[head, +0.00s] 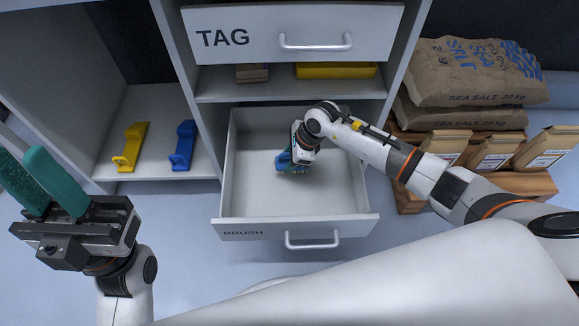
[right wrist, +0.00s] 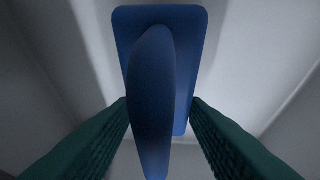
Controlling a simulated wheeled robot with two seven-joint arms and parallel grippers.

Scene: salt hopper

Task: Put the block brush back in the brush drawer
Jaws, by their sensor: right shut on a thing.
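The brush drawer (head: 350,228), labelled BRUSH, stands pulled open in the middle of the head view. My right gripper (head: 291,161) is inside it, pointing down, shut on the blue block brush (head: 283,165). In the right wrist view the block brush (right wrist: 152,85) shows its blue back and long handle, with the handle between the two teal fingers (right wrist: 160,125). Its bristles are hidden, and I cannot tell whether it touches the drawer floor. My left gripper (head: 48,182) is open and empty at the left, away from the drawer.
A drawer labelled TAG (head: 255,40) is above, over a shelf with a yellow item (head: 335,71). A yellow tool (head: 131,148) and a blue tool (head: 183,147) lie on the left shelf. Salt sacks (head: 470,75) and smaller bags (head: 493,152) stand at right. The drawer floor looks otherwise clear.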

